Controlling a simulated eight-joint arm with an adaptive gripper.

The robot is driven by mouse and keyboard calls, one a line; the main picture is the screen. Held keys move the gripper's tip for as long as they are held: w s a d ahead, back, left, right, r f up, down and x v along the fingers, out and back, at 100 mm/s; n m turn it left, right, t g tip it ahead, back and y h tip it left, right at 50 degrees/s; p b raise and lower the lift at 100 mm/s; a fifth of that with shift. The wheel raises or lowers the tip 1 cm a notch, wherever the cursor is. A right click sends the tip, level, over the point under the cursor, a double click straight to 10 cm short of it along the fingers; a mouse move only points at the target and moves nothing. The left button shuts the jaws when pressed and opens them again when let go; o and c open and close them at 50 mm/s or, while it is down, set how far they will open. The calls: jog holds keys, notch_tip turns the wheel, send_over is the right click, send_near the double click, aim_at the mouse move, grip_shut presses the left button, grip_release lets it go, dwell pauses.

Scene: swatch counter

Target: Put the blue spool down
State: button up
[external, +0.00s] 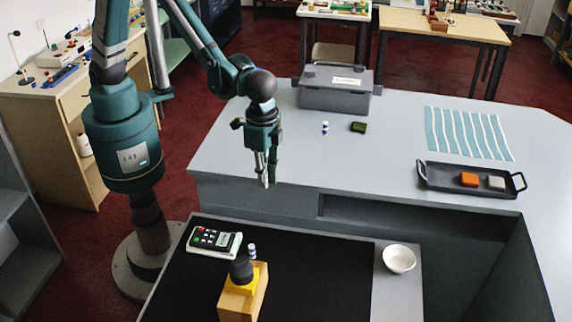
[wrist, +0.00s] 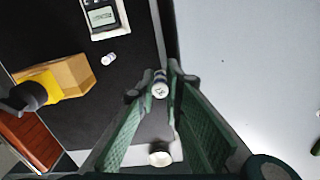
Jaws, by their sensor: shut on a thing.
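My gripper (external: 266,181) hangs above the gap between the grey counter and the black mat, clear of both surfaces. In the wrist view its green-padded fingers (wrist: 160,94) are shut on a small white spool with blue on it (wrist: 160,84). In the external view the held spool is mostly hidden by the fingers. A similar blue-and-white spool (external: 324,128) stands on the grey counter. Another spool (external: 252,251) is on the black mat beside the keypad device; it also shows in the wrist view (wrist: 108,59).
On the black mat (external: 325,285) are a keypad device (external: 214,240) and a wooden-and-yellow block with a dark knob (external: 241,288). A white bowl (external: 399,258) sits right. The counter (external: 260,145) holds a grey box (external: 336,91), a green block (external: 358,127) and a black tray (external: 450,183).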

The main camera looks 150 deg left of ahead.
jog(key=w+d+f+m+b, duration=0.1)
jog(key=w+d+f+m, duration=0.1)
jog(key=d, duration=0.5)
jog(key=w+d+f+m+b, duration=0.1)
jog(key=w+d+f+b, duration=0.15)
jog(key=d, duration=0.55)
jog(key=m+b, duration=0.2)
jog(key=m, duration=0.2)
send_over(190, 278)
notch_tip(190, 278, down, 3)
jog(key=shift+r, duration=0.15)
jog(key=shift+f+b, duration=0.4)
jog(key=shift+f, duration=2.7)
jog(key=shift+f, duration=1.9)
jog(key=shift+f+b, duration=0.1)
jog(key=shift+b, duration=0.25)
jog(key=shift+o, duration=1.2)
jog(key=shift+f, duration=0.1)
jog(key=o, duration=0.4)
